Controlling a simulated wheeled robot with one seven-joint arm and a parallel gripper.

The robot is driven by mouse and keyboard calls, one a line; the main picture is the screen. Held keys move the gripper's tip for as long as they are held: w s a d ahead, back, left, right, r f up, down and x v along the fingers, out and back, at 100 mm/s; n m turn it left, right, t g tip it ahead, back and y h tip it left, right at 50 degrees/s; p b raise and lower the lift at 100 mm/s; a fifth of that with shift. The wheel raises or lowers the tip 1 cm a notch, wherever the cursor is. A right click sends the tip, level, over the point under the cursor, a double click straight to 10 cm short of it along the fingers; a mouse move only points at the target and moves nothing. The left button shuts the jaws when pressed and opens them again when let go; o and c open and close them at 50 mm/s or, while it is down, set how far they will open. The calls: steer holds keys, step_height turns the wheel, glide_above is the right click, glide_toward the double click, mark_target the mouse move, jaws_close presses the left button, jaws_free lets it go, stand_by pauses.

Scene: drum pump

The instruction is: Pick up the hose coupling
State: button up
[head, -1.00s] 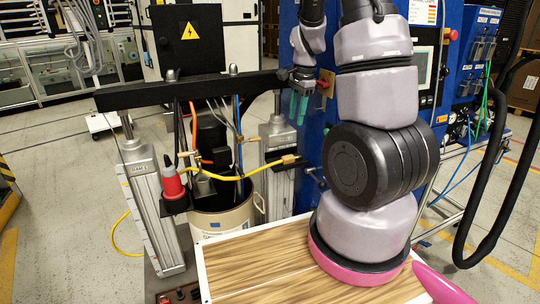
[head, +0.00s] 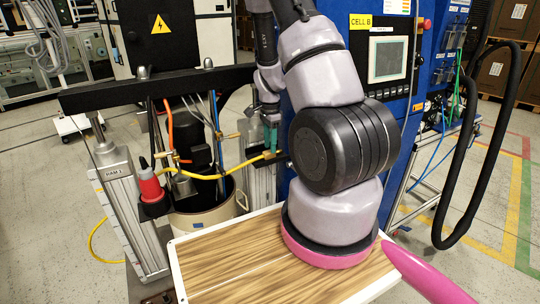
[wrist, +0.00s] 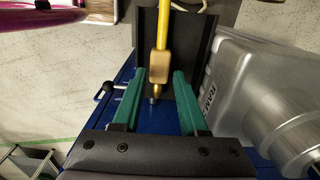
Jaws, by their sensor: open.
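The hose coupling (wrist: 158,66) is a brass fitting on the end of a yellow hose (wrist: 163,22). In the wrist view it lies over a black holder (wrist: 188,55), with its narrow silver tip pointing toward my gripper. My gripper (wrist: 160,76) is open, its green fingers on either side of the coupling's lower end, with gaps on both sides. In the head view, my gripper (head: 270,138) points down just above the coupling (head: 271,155) at the right end of the yellow hose. Whether the fingers are level with the coupling is hard to tell.
A silver column (wrist: 262,90) stands close on the right in the wrist view. A drum (head: 205,220) with pump and hoses stands left of my gripper, under a black crossbar (head: 150,88). A blue cabinet (head: 415,100) stands behind my arm; a wooden-topped surface (head: 235,262) is in front.

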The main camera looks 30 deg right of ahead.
step_height(320, 180, down, 2)
steer(key=shift+f, duration=0.1)
jaws_close()
